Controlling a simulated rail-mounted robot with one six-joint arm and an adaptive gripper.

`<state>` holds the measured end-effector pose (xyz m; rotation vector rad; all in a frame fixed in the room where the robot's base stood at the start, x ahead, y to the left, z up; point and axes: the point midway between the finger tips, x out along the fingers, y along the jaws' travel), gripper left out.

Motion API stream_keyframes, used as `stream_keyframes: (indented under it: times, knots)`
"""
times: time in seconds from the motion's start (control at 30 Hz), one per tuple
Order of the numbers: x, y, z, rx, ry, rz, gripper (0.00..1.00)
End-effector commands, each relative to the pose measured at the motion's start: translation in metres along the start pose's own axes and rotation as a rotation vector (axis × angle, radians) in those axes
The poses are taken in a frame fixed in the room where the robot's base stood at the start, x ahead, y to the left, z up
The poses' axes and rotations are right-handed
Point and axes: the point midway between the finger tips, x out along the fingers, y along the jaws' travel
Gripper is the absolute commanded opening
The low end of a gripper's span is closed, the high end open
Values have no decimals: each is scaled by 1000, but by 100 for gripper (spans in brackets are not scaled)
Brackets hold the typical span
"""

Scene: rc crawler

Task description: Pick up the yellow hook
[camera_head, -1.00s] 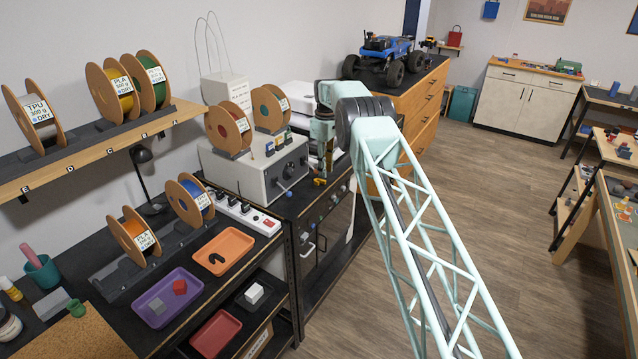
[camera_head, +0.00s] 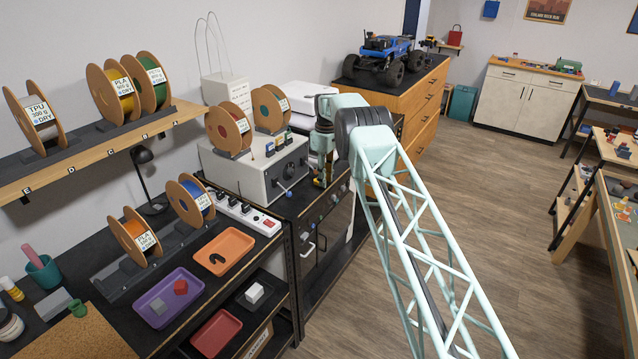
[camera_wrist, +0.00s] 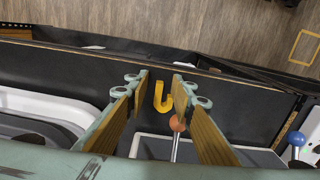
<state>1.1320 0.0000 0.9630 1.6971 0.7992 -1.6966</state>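The yellow hook (camera_wrist: 161,102) shows in the wrist view as a small J shape on a dark surface. It appears between my fingertips, with a gap to each finger. My gripper (camera_wrist: 160,88) is open and empty, its fingers pointing toward the hook. In the head view my gripper (camera_head: 321,177) points down by the front right of the grey machine on the dark bench. There the hook cannot be told apart from my fingers.
An orange ball-topped lever (camera_wrist: 177,124) stands close to my right finger, and a blue ball knob (camera_wrist: 296,139) is farther right. The grey machine (camera_head: 245,180) with spools on top is left of my gripper. Open floor (camera_head: 500,200) lies to the right.

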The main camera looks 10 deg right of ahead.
Motion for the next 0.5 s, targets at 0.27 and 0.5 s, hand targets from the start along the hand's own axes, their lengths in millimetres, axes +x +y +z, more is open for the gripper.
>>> stream_keyframes:
  times: [0.27,0.5]
  knots:
    - [0,0,0,0,0,0,20]
    - [0,0,0,0,0,0,2]
